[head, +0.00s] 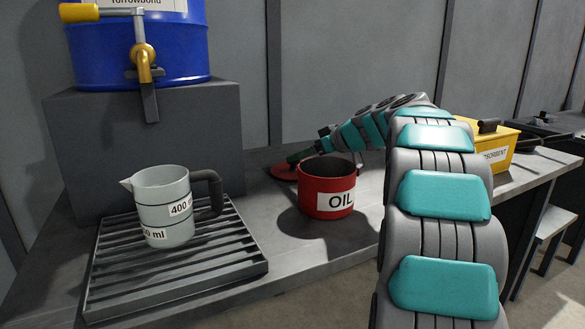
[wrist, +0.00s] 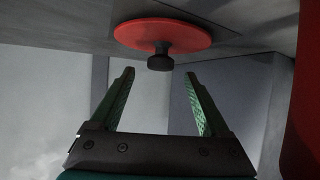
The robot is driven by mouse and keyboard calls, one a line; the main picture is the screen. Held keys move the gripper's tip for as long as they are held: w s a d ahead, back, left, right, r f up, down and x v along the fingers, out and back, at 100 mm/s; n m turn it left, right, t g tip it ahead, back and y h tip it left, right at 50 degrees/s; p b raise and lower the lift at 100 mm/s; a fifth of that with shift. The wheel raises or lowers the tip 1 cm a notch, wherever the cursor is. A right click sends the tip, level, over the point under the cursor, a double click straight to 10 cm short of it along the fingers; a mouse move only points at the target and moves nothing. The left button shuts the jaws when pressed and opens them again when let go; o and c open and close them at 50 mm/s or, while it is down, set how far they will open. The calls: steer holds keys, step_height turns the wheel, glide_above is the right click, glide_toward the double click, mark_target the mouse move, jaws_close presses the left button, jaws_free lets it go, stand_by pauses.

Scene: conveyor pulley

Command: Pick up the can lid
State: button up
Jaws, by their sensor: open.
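The can lid (wrist: 163,33) is a flat red disc with a dark knob (wrist: 160,61) in its middle. In the head view the lid (head: 284,172) lies on the bench behind the red can marked OIL (head: 327,190), which looks open at the top. My gripper (wrist: 160,75) is open, with its two green fingers apart and nothing between them. In the wrist view the knob is just beyond the fingertips, roughly centred between them. In the head view my gripper (head: 291,158) is at the lid, partly hiding it.
A grey jug (head: 163,205) stands on a slatted tray (head: 260,268) at left. A blue drum (head: 135,50) with a tap rests on a grey block. A yellow bin (head: 500,160) is behind my arm. The bench front between tray and can is clear.

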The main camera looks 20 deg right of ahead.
mark_target(293, 165)
steer(key=shift+x, duration=1.4)
steer(key=shift+c, duration=0.3)
jaws_close()
